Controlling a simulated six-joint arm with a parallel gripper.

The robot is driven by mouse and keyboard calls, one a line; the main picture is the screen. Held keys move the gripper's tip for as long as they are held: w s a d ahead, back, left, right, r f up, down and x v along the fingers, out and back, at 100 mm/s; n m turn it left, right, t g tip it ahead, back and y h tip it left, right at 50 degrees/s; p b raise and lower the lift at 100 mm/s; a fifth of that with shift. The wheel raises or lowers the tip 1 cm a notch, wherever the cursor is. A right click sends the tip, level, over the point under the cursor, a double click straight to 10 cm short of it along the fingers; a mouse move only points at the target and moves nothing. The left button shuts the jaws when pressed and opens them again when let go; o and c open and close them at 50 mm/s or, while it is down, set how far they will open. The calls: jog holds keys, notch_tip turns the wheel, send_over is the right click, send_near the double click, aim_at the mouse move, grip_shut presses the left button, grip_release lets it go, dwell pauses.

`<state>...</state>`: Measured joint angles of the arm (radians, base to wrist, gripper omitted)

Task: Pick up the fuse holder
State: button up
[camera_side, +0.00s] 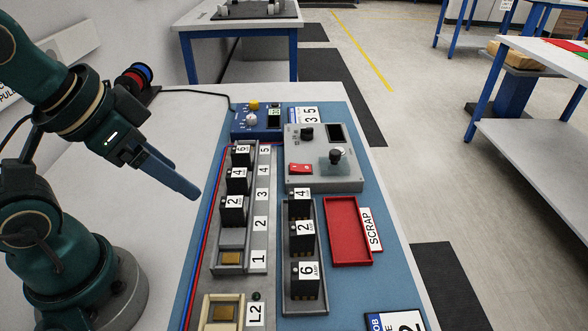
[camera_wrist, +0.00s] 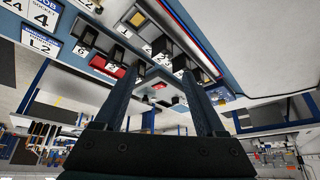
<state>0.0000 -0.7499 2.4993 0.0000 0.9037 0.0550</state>
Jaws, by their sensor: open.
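Several black fuse holders with number labels are in view, and I cannot tell which is meant. In the side view, holders marked 6 (camera_side: 240,156), 4 (camera_side: 237,182) and 2 (camera_side: 233,211) stand upright in the numbered socket rail (camera_side: 245,268). Holders marked 4 (camera_side: 300,206), 2 (camera_side: 303,238) and 6 (camera_side: 307,273) stand in a grey tray (camera_side: 305,307) to its right. My gripper (camera_side: 190,190) is left of the rail, raised and apart from every holder. In the wrist view its two fingers (camera_wrist: 160,72) are spread with nothing gripped between them.
An open socket (camera_side: 231,257) sits beside label 1, and another (camera_side: 224,312) beside L2. A red scrap tray (camera_side: 349,232) is empty. A grey control box (camera_side: 322,170) and blue unit (camera_side: 256,119) stand behind. White table left of the panel is mostly free.

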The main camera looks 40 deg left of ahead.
jog(key=w+a+f+m+g, duration=0.1)
jog(key=w+m, duration=0.2)
jog(key=w, duration=0.1)
jog(key=w+a+m+g, duration=0.1)
jog(key=w+a+m, duration=0.1)
jog(key=w+m, duration=0.1)
jog(key=w+a+f+m+g, duration=0.1)
jog(key=w+m, duration=0.1)
jog(key=w, duration=0.4)
jog(key=shift+a+f+m+g, duration=0.15)
jog(key=shift+f+m+g, duration=0.2)
jog(key=shift+m+g, duration=0.05)
jog(key=g, duration=0.2)
send_over(236, 173)
jog(key=f, duration=0.4)
jog(key=shift+w+f, duration=0.1)
jog(key=shift+w, duration=0.15)
jog(key=shift+s+f, duration=0.15)
jog(key=shift+f, duration=2.75)
grip_shut()
